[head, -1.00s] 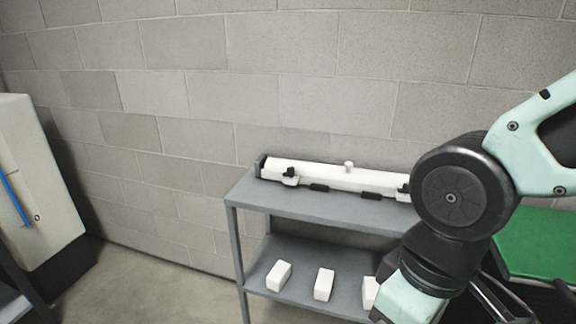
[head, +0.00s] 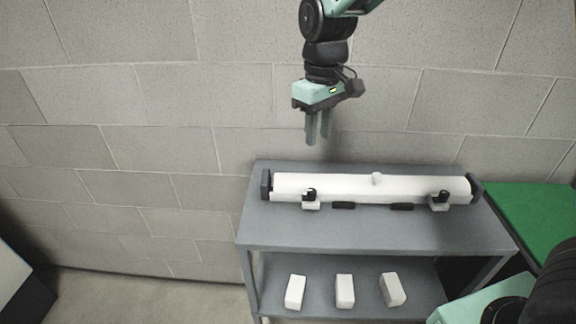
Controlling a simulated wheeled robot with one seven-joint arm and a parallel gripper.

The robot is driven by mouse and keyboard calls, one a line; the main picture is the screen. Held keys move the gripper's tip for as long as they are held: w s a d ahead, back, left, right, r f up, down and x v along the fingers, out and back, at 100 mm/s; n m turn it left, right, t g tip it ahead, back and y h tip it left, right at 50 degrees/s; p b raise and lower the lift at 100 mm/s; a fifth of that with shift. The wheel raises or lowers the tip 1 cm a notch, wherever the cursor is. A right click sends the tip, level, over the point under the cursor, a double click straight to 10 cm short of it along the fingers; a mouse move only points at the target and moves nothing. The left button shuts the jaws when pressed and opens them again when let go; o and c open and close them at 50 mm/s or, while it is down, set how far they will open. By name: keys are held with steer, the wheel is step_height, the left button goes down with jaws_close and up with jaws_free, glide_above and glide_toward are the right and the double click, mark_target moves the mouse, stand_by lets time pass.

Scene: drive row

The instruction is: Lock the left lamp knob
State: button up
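The lamp (head: 340,184) is a long white bar between dark end brackets, lying on top of a grey shelf unit. The left lamp knob (head: 310,195) is a small black piece on a white block at the lamp's front left. The right knob (head: 440,197) is a similar black piece on a white block at the front right. My gripper (head: 319,142) points down above and behind the lamp's left part, apart from it. Its two fingers show a narrow gap with nothing seen between them.
The grey shelf unit (head: 380,231) stands against a block wall. Its lower shelf holds three white blocks (head: 345,291). Two small black pieces (head: 344,205) lie in front of the lamp between the knobs. A green surface (head: 535,215) is at the right.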

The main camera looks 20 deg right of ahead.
mark_target(312, 190)
steer(key=f+p, duration=0.1)
steer(key=f, duration=1)
steer(key=w+f+p, duration=0.1)
steer(key=f, duration=0.5)
steer(key=shift+p, duration=0.3)
jaws_close()
